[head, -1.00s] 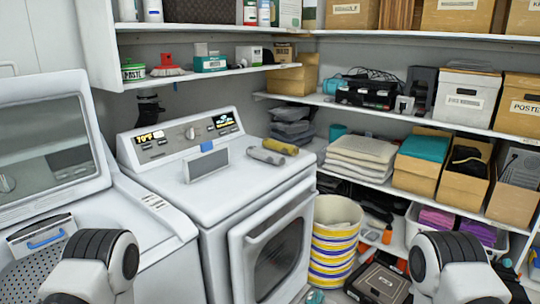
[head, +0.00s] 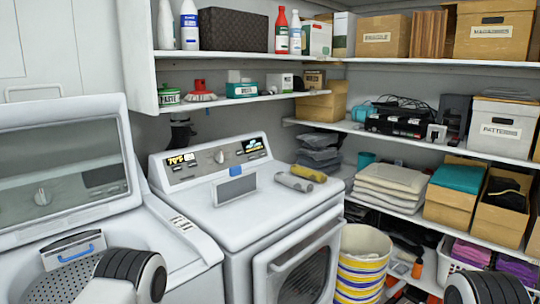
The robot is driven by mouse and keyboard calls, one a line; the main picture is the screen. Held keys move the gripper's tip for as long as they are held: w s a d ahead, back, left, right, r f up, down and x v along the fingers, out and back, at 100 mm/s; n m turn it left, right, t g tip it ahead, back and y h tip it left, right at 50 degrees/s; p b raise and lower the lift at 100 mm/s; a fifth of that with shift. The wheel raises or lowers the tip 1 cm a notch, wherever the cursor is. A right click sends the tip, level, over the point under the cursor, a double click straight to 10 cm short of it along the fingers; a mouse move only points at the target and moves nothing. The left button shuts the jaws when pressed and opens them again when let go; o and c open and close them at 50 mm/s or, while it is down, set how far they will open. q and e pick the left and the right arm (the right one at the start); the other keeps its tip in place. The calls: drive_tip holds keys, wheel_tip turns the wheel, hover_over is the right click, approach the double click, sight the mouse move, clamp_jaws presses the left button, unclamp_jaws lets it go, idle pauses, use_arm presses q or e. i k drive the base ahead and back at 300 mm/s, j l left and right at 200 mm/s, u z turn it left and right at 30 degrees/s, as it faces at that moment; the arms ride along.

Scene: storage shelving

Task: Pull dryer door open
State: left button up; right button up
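The white dryer (head: 255,205) stands in the middle of the head view with its control panel (head: 215,160) at the back. The dryer door (head: 300,270) is on its front face, with a dark window and a pale frame. It looks shut, and its lower part is cut off by the picture edge. Parts of my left arm show at the bottom left and of my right arm at the bottom right. Neither gripper shows, and nothing of mine is seen touching the door.
A washer with its lid (head: 70,165) raised stands left of the dryer. A striped basket (head: 362,265) stands on the floor right of the dryer, close to the door. Shelves with boxes (head: 510,125) and folded linens (head: 390,180) line the right wall. Small rolls (head: 295,182) lie on the dryer top.

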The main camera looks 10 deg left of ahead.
sight(302, 268)
drive_tip(key=i+l+u, duration=0.15)
drive_tip(key=u, duration=0.25)
drive_tip(key=i+l+u, duration=0.2)
drive_tip(key=u, duration=0.2)
drive_tip(key=i+l, duration=0.2)
drive_tip(key=l, duration=0.15)
drive_tip(key=i+l+u, duration=0.1)
drive_tip(key=l, duration=0.2)
drive_tip(key=i+l, duration=0.25)
drive_tip(key=i+l+u, duration=0.1)
drive_tip(key=l, duration=0.35)
drive_tip(key=i+l, duration=0.25)
drive_tip(key=l, duration=0.15)
drive_tip(key=i+l+u, duration=0.15)
drive_tip(key=l, duration=0.2)
drive_tip(key=i+l, duration=0.15)
drive_tip(key=l, duration=0.2)
drive_tip(key=i+l+u, duration=0.1)
drive_tip(key=l, duration=0.3)
drive_tip(key=k+j, duration=0.2)
drive_tip(key=j, duration=0.15)
